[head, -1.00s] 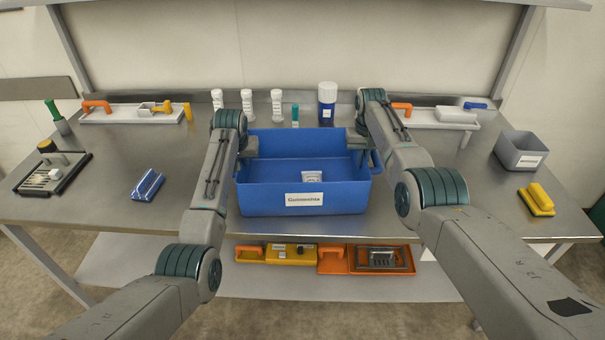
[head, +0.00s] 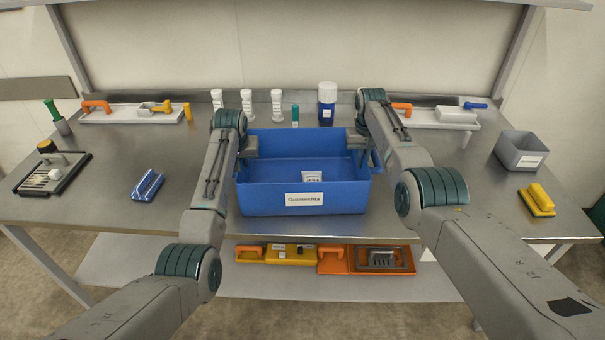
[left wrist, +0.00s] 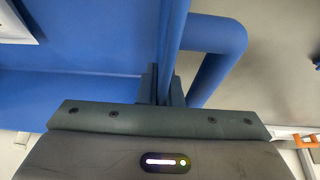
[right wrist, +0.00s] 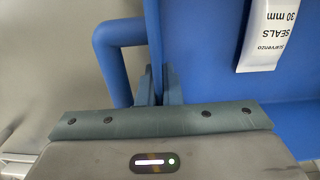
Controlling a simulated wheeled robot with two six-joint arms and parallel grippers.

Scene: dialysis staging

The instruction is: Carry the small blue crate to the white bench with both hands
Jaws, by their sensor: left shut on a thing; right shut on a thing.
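The small blue crate (head: 260,192) is level at the middle of the grey metal bench, with a white label on its front. A small white packet (head: 312,176) lies inside it; the right wrist view shows the packet (right wrist: 268,30) reads "SEALS 30 mm". My left gripper (head: 249,146) is shut on the crate's left side wall, beside the handle. My right gripper (head: 357,143) is shut on the right side wall, beside the other handle. Both wrist views show the fingers pinching the blue wall. Whether the crate's underside touches the bench top I cannot tell.
White trays (head: 130,115) lie at the back. Orange and yellow trays (head: 335,262) sit on the lower shelf.

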